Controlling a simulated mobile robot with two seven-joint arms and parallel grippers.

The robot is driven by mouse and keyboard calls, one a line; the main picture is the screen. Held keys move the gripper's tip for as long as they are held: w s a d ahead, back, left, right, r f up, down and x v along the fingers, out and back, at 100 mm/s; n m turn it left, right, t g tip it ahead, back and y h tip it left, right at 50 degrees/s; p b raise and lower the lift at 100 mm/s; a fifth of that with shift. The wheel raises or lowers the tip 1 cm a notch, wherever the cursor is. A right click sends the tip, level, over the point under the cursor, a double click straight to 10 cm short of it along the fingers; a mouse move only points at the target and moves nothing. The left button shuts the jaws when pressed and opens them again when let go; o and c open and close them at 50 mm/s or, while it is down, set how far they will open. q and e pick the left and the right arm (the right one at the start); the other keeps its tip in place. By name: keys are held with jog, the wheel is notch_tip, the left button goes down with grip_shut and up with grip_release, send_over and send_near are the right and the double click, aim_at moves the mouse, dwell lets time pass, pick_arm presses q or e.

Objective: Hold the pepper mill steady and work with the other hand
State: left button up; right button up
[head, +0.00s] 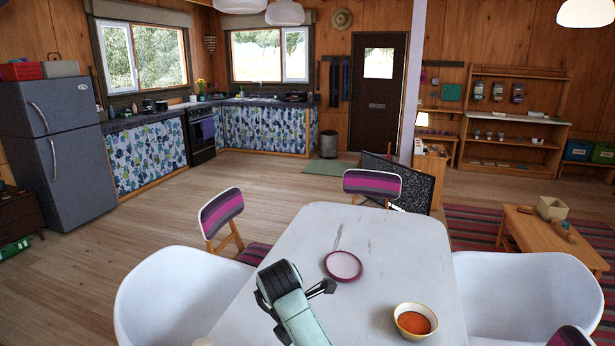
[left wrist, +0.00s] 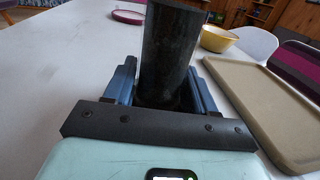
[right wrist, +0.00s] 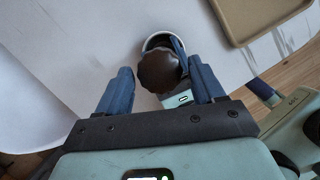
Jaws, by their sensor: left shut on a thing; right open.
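The pepper mill is a dark, upright cylinder (left wrist: 168,50) in the left wrist view. My left gripper (left wrist: 163,88) is shut on its body, one blue finger on each side. In the right wrist view, its dark, ridged knob (right wrist: 158,72) shows from above. My right gripper (right wrist: 163,80) is open, with its fingers on either side of the knob and gaps visible between. Part of my left gripper shows below the knob. The head view does not show the mill or either gripper's fingertips; only part of one of my arms shows there.
The white table (head: 390,230) holds a pink-rimmed plate (head: 343,266) and a yellow bowl (head: 429,329) with orange-red contents. A tan tray (left wrist: 262,100) lies right of the mill in the left wrist view. White chairs (head: 165,295) and striped chairs (head: 372,184) surround the table.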

notch_tip(320, 180, up, 7)
jog(key=s+n+t+y, duration=0.1)
jog(key=s+n+y, duration=0.1)
jog(key=n, duration=0.6)
jog(key=shift+x, duration=3.65)
jog(key=shift+s, duration=0.15)
